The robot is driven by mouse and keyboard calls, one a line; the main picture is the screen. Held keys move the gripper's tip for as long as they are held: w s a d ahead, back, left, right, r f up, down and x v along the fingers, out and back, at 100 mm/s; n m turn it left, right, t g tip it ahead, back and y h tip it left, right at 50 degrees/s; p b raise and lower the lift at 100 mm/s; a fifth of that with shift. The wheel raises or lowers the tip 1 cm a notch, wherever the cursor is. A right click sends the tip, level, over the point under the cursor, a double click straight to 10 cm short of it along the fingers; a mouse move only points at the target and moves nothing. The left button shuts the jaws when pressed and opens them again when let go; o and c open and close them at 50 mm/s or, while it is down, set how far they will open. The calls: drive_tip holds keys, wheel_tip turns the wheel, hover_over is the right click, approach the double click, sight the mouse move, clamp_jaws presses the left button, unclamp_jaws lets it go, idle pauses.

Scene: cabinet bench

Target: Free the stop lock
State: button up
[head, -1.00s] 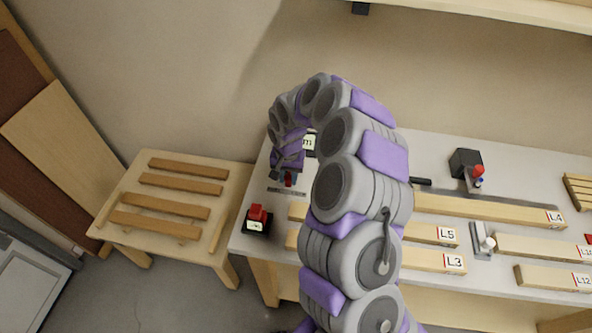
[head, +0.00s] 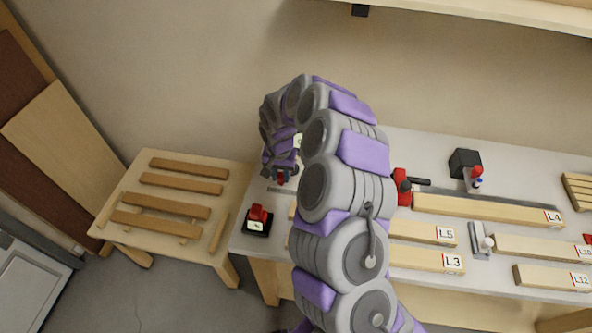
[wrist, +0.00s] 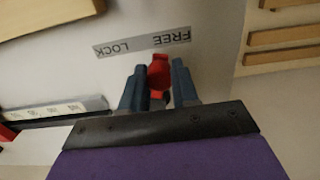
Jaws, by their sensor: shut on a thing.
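The stop lock's small red knob (wrist: 158,72) sits between the two blue-grey fingers of my gripper (wrist: 159,85) in the wrist view. My gripper is shut on it. A grey label (wrist: 143,45) beside it reads FREE and LOCK, upside down in this view. The knob is next to the label's middle, nearer the word FREE. In the head view my gripper (head: 281,177) is at the left end of the bench, with a bit of red showing at its tips. The label strip (head: 282,190) is partly hidden; the lock's base is hidden.
A red button on a black box (head: 258,219) stands at the bench's front left corner. A red piece with a black handle (head: 402,187) is right of my arm. Wooden bars (head: 485,208) lie along the bench. A slatted wooden table (head: 165,203) stands to the left.

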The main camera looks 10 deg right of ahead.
drive_tip(key=shift+w+a, duration=0.6)
drive_tip(key=shift+w+a+p, duration=0.2)
drive_tip(key=shift+w+p, duration=0.1)
idle(0.4)
drive_tip(key=o, duration=0.7)
drive_tip(key=shift+r, duration=0.1)
wheel_tip(320, 180, up, 9)
drive_tip(key=p, duration=0.3)
idle(0.4)
idle(0.4)
